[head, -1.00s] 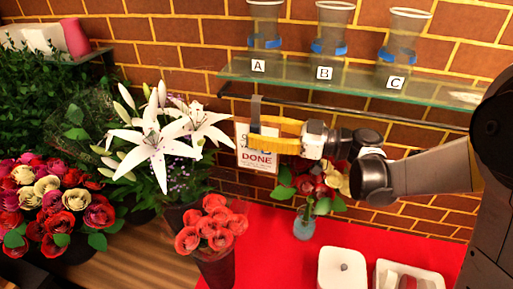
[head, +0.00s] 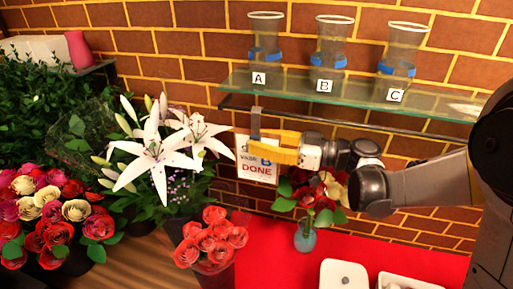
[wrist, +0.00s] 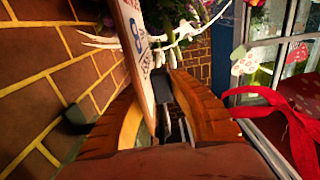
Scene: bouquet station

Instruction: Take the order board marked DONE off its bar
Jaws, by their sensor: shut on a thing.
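The white order board marked DONE (head: 258,171) is upright in front of the brick wall, below the left end of the dark bar (head: 350,126). In the wrist view the board (wrist: 137,50) is seen nearly edge-on between my two orange fingers. My gripper (head: 272,148) comes from the right and is shut on the board's upper part, covering some of its lettering. A grey upright strip (head: 256,122) rises above the board towards the bar. I cannot tell whether it still touches the bar.
A glass shelf (head: 300,90) with cups marked A, B and C is just above. White lilies (head: 155,155) stand close left of the board. A small vase (head: 305,238) with flowers and red roses (head: 210,238) stand below. A red ribbon (wrist: 290,125) hangs at right in the wrist view.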

